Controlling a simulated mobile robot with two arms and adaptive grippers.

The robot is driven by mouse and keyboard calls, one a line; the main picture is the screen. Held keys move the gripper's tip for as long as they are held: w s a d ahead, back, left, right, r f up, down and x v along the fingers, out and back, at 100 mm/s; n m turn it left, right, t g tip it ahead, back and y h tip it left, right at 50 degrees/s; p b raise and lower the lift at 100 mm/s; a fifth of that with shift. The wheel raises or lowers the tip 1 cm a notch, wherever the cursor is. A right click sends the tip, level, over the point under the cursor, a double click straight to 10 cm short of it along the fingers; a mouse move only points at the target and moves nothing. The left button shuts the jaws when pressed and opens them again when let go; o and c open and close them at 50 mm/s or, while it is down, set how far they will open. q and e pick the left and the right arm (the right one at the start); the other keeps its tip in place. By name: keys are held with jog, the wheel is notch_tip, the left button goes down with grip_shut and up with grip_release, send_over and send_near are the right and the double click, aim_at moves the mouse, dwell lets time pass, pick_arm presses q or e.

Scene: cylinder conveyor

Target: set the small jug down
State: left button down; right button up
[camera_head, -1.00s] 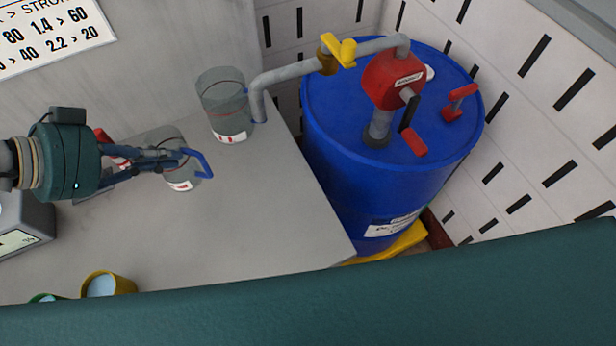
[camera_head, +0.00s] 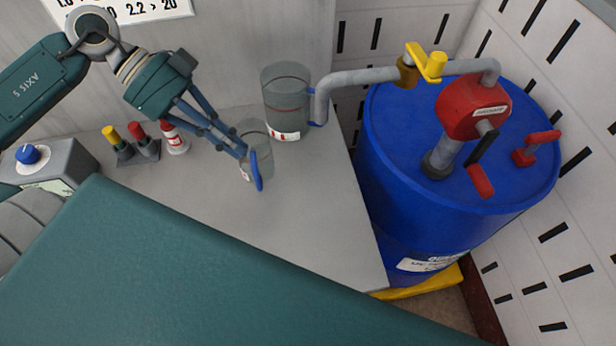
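The small jug (camera_head: 262,139) is clear with a blue handle, in the middle of the head view above the grey worktop (camera_head: 310,220). Its handle faces toward me. My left gripper (camera_head: 243,152) comes in from the upper left, its blue-grey fingers closed at the jug's handle side and covering part of it. The jug looks upright; I cannot tell whether its base touches the worktop. The larger clear jug (camera_head: 287,92), with a red line and blue handle, stands just behind and to the right. My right gripper is out of view.
A blue drum (camera_head: 400,215) with a red pump (camera_head: 474,107) stands at the right; its grey spout reaches the larger jug. Red and yellow capped items (camera_head: 130,148) and a grey box with a blue knob (camera_head: 50,165) are at left. The worktop's front right is clear.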

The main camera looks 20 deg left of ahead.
pick_arm(q)
jog(key=w+d+f+p, duration=0.1)
jog(key=d+f+p, duration=0.2)
jog(key=d, duration=1)
jog(key=shift+d+f, duration=0.15)
jog(key=shift+f, duration=0.2)
jog(key=c, duration=1.9)
grip_release()
jog(key=shift+c, duration=0.2)
jog(key=b+v, duration=0.2)
jog(key=v, duration=1)
